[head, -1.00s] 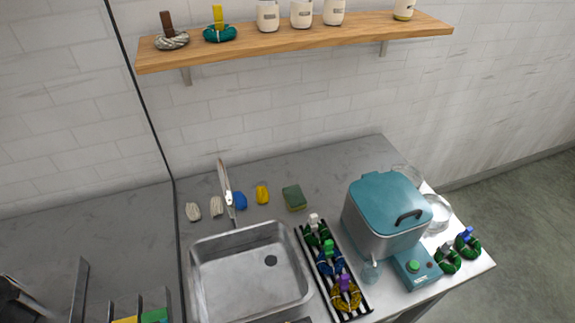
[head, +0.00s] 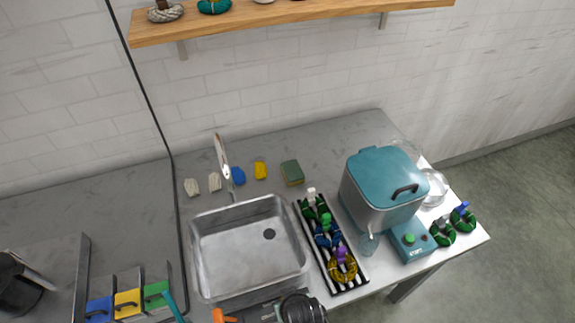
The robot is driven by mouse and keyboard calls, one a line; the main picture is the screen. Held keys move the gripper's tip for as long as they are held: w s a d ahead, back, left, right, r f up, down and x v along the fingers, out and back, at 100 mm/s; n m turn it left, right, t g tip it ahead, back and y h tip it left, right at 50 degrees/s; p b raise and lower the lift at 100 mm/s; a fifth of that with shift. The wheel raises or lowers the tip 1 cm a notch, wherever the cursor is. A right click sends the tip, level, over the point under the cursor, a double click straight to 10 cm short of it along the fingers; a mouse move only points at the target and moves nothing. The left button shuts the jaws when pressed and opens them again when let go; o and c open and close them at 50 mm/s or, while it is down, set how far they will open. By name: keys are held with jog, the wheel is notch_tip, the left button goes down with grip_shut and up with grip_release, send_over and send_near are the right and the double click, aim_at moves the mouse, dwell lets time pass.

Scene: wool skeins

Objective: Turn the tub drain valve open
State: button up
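A grey metal tub (head: 366,209) with a teal lid (head: 386,172) and a dark handle stands on the right of the counter. The lid is shut. A small clear glass-like item (head: 369,243) is at the tub's front lower corner. The drain valve cannot be made out there, nor whether it is open or shut. Dark machine parts, probably of my arm, show at the bottom edge, below the sink and apart from the tub. No gripper fingers show.
A teal box with a green button (head: 410,239) stands right of the tub's front, beside green skeins (head: 442,235). A striped rack (head: 350,287) of skeins lies between tub and sink (head: 232,284). Clear glass dishes (head: 435,187) are behind right. A wooden shelf (head: 330,12) hangs above.

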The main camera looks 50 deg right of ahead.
grip_shut()
dwell(0.3)
dwell(0.4)
jog(key=m+g+h, duration=0.1)
jog(key=m, duration=0.3)
jog(key=shift+w+a, duration=0.1)
jog(key=shift+w, duration=0.05)
jog(key=m, duration=0.2)
jog(key=m+g+h, duration=0.1)
jog(key=m, duration=0.1)
jog(key=shift+w+f+g+b, duration=0.1)
jog(key=shift+f+g+b, duration=0.05)
jog(key=shift+g+b, duration=0.2)
jog(key=m+g+b, duration=0.1)
jog(key=m, duration=0.1)
jog(key=m+b, duration=0.1)
jog(key=m, duration=0.2)
jog(key=shift+w+g, duration=0.15)
jog(key=shift+g, duration=0.2)
jog(key=m+b, duration=0.1)
jog(key=m, duration=0.1)
jog(key=m+g+b, duration=0.1)
jog(key=m, duration=0.1)
jog(key=shift+m+g+y, duration=0.3)
jog(key=shift+m, duration=0.1)
grip_release()
